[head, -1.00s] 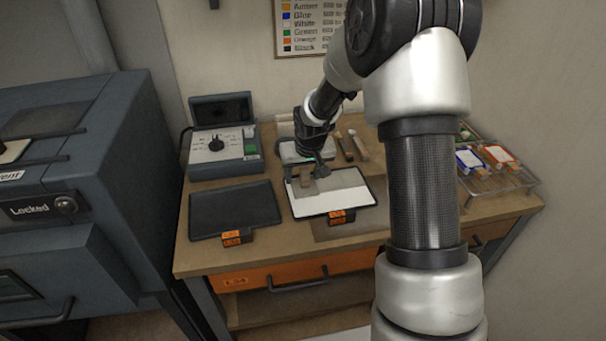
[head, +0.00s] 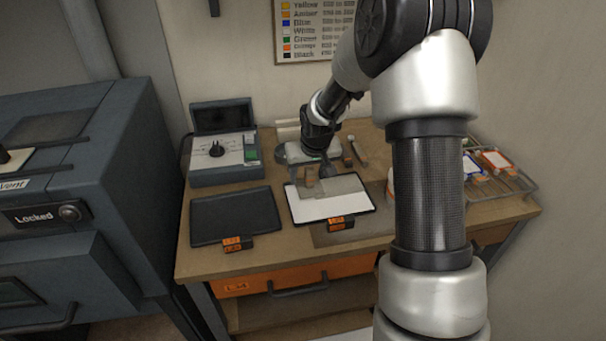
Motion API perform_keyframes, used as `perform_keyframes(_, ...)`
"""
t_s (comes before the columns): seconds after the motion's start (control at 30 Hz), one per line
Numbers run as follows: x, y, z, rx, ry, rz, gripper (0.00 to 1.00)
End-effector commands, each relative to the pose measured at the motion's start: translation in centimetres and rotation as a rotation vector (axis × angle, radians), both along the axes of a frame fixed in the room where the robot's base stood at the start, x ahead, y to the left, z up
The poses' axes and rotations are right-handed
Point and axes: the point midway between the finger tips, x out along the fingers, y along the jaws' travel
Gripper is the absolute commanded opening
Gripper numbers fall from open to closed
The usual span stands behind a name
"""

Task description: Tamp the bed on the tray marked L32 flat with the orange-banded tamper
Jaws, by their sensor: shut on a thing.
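A black-rimmed tray (head: 293,214) lies mid-bench with an orange two-line label (head: 340,223) on its front tab, too small to read surely. Its bed (head: 330,206) is white in front and grey at the back. A dark, empty-looking tray (head: 215,222) with a similar orange label (head: 237,243) lies to the left. My gripper (head: 325,170) is over the back of the middle tray, shut on a small brown block-like tool, which I take as the tamper (head: 311,176). No orange band can be made out. Whether the tool touches the bed cannot be told.
A control box (head: 225,155) with a dial stands behind the left tray. A wooden piece and a rod (head: 355,149) lie behind the middle tray. A wire rack (head: 510,178) with framed cards is at right. My arm hides part of the bench's right side.

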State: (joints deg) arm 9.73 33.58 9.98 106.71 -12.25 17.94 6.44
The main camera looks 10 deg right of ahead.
Motion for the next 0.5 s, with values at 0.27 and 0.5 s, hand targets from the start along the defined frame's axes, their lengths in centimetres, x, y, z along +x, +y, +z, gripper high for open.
perform_keyframes(0.27, 0.1, -3.0, 0.2, 0.001, -0.001, -0.004, 0.36)
perform_keyframes(0.5, 0.2, -4.6, 0.1, 0.000, 0.000, 0.000, 0.36)
